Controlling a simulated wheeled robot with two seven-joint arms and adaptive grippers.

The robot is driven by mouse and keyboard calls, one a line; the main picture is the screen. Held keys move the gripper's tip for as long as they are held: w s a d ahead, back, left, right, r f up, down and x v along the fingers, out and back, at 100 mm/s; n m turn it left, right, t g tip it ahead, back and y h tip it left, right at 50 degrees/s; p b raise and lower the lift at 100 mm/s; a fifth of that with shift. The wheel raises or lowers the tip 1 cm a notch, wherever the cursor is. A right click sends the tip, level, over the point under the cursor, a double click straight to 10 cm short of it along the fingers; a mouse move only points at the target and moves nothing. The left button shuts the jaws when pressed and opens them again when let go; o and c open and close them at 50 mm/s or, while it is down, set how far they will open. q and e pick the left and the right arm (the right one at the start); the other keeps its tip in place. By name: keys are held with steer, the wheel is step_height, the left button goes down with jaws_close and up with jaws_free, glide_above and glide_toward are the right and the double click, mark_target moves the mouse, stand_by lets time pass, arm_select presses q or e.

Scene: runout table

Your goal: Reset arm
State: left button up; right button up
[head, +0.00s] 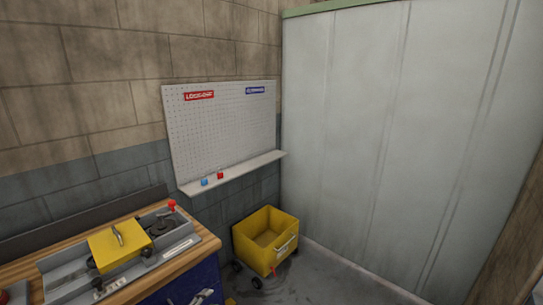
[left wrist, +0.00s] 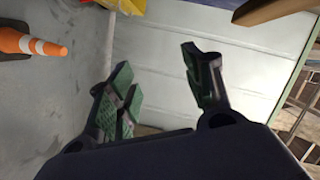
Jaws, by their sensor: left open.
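My left gripper (left wrist: 158,62) shows in the left wrist view with its two dark, green-padded fingers spread apart. Nothing is between the fingers; behind them are a pale panelled surface and grey floor. I cannot make out either gripper for sure in the head view. A small grey shape (head: 203,297) at the bottom edge there is too cut off to identify. My right gripper is not seen.
A wooden-topped bench (head: 20,268) carries a machine with a yellow cover (head: 118,246) and red knob (head: 172,204). A yellow wheeled bin (head: 267,240) stands below a white pegboard (head: 222,130). An orange cone (left wrist: 30,43) stands on open floor in the wrist view.

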arm_select(q)
steer(key=s+a+f+n+g+y+p, duration=0.1)
steer(key=s+a+f+n+g+y, duration=0.3)
steer(key=s+f, duration=0.75)
steer(key=s+f+n+g+y+p, duration=0.15)
steer(key=s+f+n, duration=0.35)
steer(key=s+f, duration=0.65)
steer(key=s+d+f+n+g, duration=0.1)
steer(key=s+f+n+g, duration=0.1)
steer(key=s, duration=0.9)
steer(key=s+f+n+g+y+p, duration=0.1)
steer(key=s+f+n+g, duration=0.1)
steer(key=s, duration=1)
steer(key=s+d+f+n+g+p, duration=0.1)
steer(key=s+f, duration=0.4)
steer(key=s, duration=0.7)
steer(key=shift+s+d+n+g+y, duration=0.25)
steer(key=shift+d+n+g+y, duration=0.1)
steer(key=shift+n+g, duration=0.75)
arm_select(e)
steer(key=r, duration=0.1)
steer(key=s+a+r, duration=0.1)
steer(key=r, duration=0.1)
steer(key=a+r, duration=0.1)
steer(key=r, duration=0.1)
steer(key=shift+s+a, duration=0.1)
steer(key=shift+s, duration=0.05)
arm_select(q)
steer(key=shift+f, duration=0.1)
